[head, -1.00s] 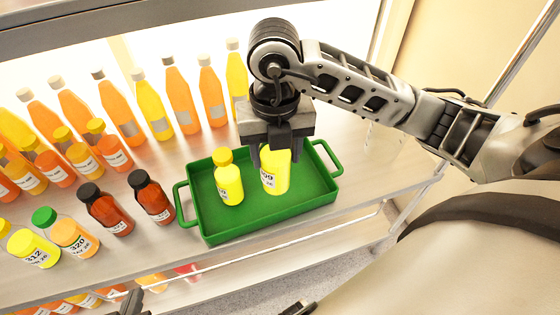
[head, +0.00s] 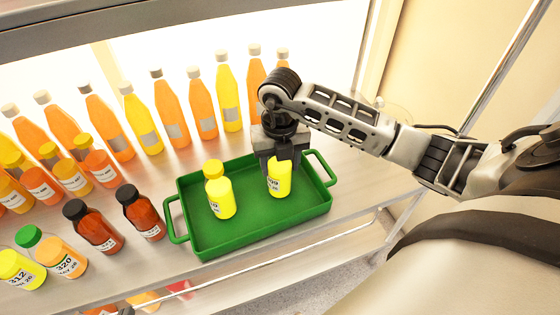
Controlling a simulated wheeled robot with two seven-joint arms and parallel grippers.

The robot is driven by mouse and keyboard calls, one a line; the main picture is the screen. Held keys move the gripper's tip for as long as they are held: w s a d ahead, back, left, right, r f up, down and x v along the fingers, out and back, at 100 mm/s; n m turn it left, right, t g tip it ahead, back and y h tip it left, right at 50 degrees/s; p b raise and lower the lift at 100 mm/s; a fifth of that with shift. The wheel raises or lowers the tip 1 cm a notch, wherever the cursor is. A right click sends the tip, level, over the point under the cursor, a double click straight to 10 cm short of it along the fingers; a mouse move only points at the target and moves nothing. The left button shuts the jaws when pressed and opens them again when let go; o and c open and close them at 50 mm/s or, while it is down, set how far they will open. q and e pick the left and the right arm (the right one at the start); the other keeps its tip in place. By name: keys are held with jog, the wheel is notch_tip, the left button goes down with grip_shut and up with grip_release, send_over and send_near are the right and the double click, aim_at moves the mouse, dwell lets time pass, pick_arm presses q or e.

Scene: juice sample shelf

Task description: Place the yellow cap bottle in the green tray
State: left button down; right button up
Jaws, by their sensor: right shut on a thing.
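The green tray (head: 262,236) sits on the shelf near its front edge. A yellow bottle with a yellow cap (head: 220,198) stands upright in the tray's left half. My right gripper (head: 281,162) points down over the right half, shut on the top of a second yellow bottle (head: 279,182). The fingers hide this bottle's cap. The held bottle is upright within the tray's outline; I cannot tell whether its base touches the tray floor.
Two dark-capped red bottles (head: 139,212) stand just left of the tray. Further left are a green-capped bottle (head: 62,255), a yellow bottle (head: 20,269) and several orange ones. Tall bottles (head: 168,100) line the back. The shelf right of the tray (head: 375,185) is clear.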

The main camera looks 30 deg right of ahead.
jog(key=shift+r, duration=0.1)
jog(key=shift+f, duration=0.2)
jog(key=o, duration=1.1)
jog(key=shift+o, duration=0.2)
jog(key=shift+r, duration=0.1)
notch_tip(320, 180, up, 12)
jog(key=shift+r+p, duration=0.1)
jog(key=shift+p, duration=0.3)
pick_arm(q)
jog(key=shift+r, duration=0.15)
